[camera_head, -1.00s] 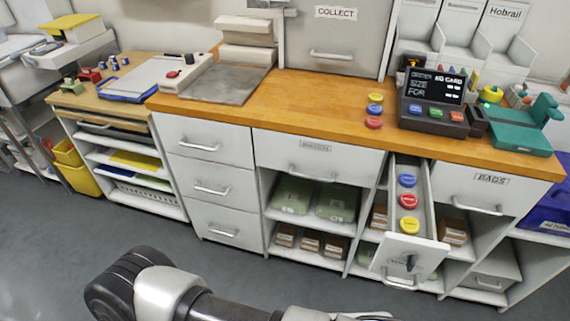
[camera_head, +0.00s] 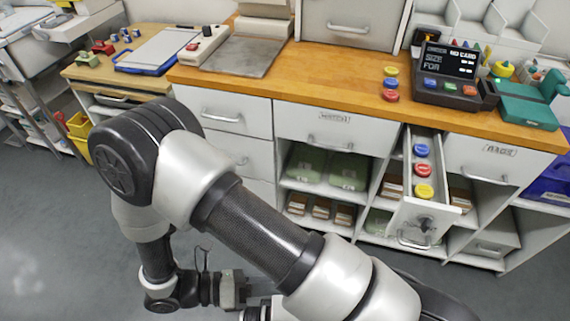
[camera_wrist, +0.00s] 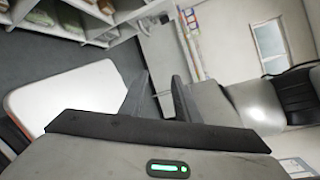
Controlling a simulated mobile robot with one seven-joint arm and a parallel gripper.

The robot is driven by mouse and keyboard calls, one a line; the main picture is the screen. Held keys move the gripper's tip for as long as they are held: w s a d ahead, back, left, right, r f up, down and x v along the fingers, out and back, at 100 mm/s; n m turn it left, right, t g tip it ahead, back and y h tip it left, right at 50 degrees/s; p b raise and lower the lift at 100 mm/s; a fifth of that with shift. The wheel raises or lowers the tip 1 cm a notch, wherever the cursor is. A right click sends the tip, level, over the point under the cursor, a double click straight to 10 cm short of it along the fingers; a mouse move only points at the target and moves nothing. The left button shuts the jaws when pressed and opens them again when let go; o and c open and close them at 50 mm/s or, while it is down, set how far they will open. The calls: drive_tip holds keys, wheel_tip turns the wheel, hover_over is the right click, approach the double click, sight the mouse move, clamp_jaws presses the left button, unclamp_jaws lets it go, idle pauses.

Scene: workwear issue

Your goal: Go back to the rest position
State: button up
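My gripper (camera_wrist: 158,97) shows in the wrist view with its two dark fingers apart and nothing between them. In the head view my arm is folded in front of the counter, its elbow up at the left and its wrist low; the fingers cannot be made out there. The open drawer (camera_head: 413,207) sticks out below the counter, holding a blue disc (camera_head: 421,150), a red disc (camera_head: 424,170) and a yellow disc (camera_head: 424,191). My arm is apart from the drawer in the picture, to its left and below.
The wooden counter (camera_head: 330,100) carries a stack of yellow, blue and red discs (camera_head: 390,84), a dark card terminal (camera_head: 446,75) and a green device (camera_head: 525,105). Shelves below hold green packs (camera_head: 349,171). Grey floor (camera_head: 40,220) is clear at the left.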

drive_tip(key=w+d+r+m+t+y+p, duration=0.1)
drive_tip(key=w+d+r+m+y+p, duration=0.2)
drive_tip(key=r+m, duration=0.7)
drive_tip(key=w+d+r+m+t+y+p, duration=0.1)
drive_tip(key=d+r+m+y+p, duration=0.4)
drive_tip(key=r+m, duration=0.5)
drive_tip(key=w+d+r+m+t+y+p, duration=0.1)
drive_tip(key=w+d+r+m+y+p, duration=0.3)
drive_tip(key=r+m, duration=0.7)
wheel_tip(320, 180, up, 13)
drive_tip(key=y+p, duration=0.2)
drive_tip(key=y, duration=0.2)
drive_tip(key=shift+w+d+t, duration=0.3)
drive_tip(key=shift+d, duration=0.1)
drive_tip(key=shift+r, duration=0.1)
